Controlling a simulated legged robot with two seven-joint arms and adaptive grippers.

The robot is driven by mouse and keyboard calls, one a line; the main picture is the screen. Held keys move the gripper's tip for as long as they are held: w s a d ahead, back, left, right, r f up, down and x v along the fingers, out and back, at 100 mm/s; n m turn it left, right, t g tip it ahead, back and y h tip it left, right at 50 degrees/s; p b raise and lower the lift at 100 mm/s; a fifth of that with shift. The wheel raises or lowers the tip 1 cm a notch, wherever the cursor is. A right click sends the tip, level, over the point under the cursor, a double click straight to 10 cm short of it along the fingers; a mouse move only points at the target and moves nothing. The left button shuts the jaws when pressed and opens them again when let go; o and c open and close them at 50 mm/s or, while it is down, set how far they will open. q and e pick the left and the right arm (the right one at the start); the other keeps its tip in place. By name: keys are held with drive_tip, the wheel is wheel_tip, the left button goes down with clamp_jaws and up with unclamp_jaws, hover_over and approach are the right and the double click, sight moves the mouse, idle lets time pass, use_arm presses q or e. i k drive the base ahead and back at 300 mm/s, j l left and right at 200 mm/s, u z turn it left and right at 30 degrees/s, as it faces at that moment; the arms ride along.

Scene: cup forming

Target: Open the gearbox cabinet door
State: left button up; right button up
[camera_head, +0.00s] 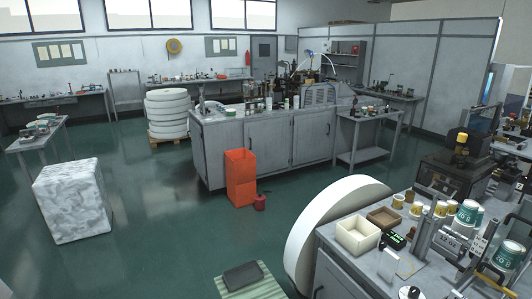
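A large grey cabinet (228,152) with a machine on top stands in the middle distance, probably the gearbox cabinet, though no label is readable. Its front has a left door (267,145) and a right door (312,136), with small dark handles. The doors look shut. The cabinet stands well away from me across the floor. Neither of my grippers is in view.
An orange bin (241,178) stands before the cabinet, with a small red can (260,202) beside it. A big white roll (331,215) and a cluttered workbench (340,246) fill the near right. A wrapped block (72,200) stands left. Green floor (165,225) between is clear.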

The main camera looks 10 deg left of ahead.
sight(268, 141)
drive_tip(key=i+j+u, duration=1.1)
drive_tip(key=i, duration=0.5)
drive_tip(key=i+j+u, duration=0.2)
drive_tip(key=i, duration=0.55)
drive_tip(key=i+z, duration=0.2)
drive_tip(key=i, duration=0.45)
drive_tip(key=i+z, duration=0.2)
drive_tip(key=i, duration=0.45)
drive_tip(key=i+j+z, duration=0.2)
drive_tip(key=i, duration=0.5)
drive_tip(key=i+l+z, duration=0.2)
drive_tip(key=z, duration=0.25)
drive_tip(key=i+z, duration=0.7)
drive_tip(key=z, duration=0.2)
drive_tip(key=i+j+z, duration=0.15)
drive_tip(key=i+z, duration=0.15)
drive_tip(key=z, duration=0.15)
drive_tip(key=i+l+z, duration=0.2)
drive_tip(key=i, duration=1.2)
drive_tip(key=j, duration=0.1)
